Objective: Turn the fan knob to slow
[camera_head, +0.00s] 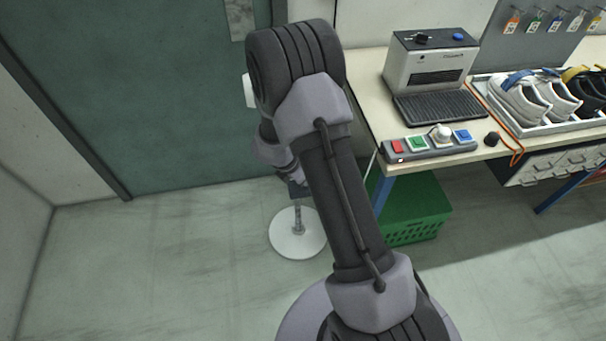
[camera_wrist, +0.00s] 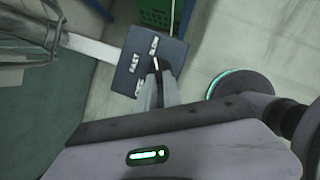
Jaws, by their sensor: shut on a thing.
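The fan's dark control box (camera_wrist: 174,50) fills the middle of the wrist view, with white OFF, FAST and SLOW lettering. My gripper (camera_wrist: 157,76) is at the box face, its fingers shut on the fan knob, which they mostly hide. A short pale mark at the fingertips points roughly toward the SLOW word. The fan's wire cage (camera_wrist: 28,28) and pale pole (camera_wrist: 90,46) show at the upper left. In the head view the fan's round white base (camera_head: 285,238) stands on the floor, and the box (camera_head: 298,191) shows beside my arm, which hides my gripper and most of the fan.
A workbench (camera_head: 369,82) on the right bears a grey machine (camera_head: 426,68), a button strip (camera_head: 433,147) and a tray of shoes (camera_head: 572,127). A green crate (camera_head: 415,228) stands under it. A green door (camera_head: 150,100) is behind. Floor at the left is clear.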

